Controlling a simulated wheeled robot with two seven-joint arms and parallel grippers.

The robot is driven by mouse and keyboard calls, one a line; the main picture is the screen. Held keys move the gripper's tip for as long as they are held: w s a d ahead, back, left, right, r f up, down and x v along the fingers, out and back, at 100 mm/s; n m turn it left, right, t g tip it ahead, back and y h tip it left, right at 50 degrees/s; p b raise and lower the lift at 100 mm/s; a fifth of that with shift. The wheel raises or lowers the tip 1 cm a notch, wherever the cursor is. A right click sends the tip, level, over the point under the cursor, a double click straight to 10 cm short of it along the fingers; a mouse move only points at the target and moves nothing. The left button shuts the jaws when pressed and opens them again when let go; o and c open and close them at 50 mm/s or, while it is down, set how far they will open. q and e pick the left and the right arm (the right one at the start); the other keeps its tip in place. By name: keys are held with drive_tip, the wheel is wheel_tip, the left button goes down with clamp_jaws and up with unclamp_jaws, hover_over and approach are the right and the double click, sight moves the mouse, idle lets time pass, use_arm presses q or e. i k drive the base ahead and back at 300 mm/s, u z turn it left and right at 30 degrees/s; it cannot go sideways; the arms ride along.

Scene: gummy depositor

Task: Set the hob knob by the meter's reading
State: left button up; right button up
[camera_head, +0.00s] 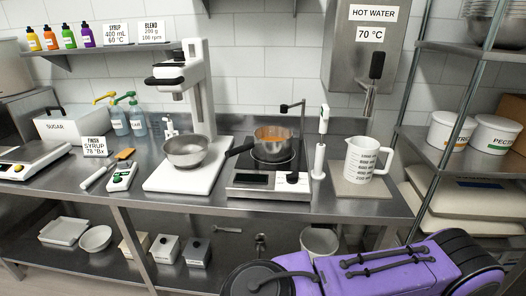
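The hob (240,191) is a flat unit on the steel counter with a dark display and a small knob (292,178) on its front right. The knob's exact setting is too small to read. A dark-handled pot (272,151) with orange-brown contents sits on the hob. A white hand-held device with a green part (121,178), possibly the meter, lies on the counter at left; no reading is legible. A sign (95,146) beside it reads "FINISH SYRUP 78 °Bx". Neither gripper shows; a purple and black arm of mine crosses the bottom right.
A mixer with a steel bowl (185,151) stands left of the hob. A white stand-like tool (319,160) and a measuring jug (362,159) stand right of it. A thin bent post (303,120) rises behind the pot.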

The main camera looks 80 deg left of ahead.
sight(291, 178)
drive_tip(key=u, duration=2.1)
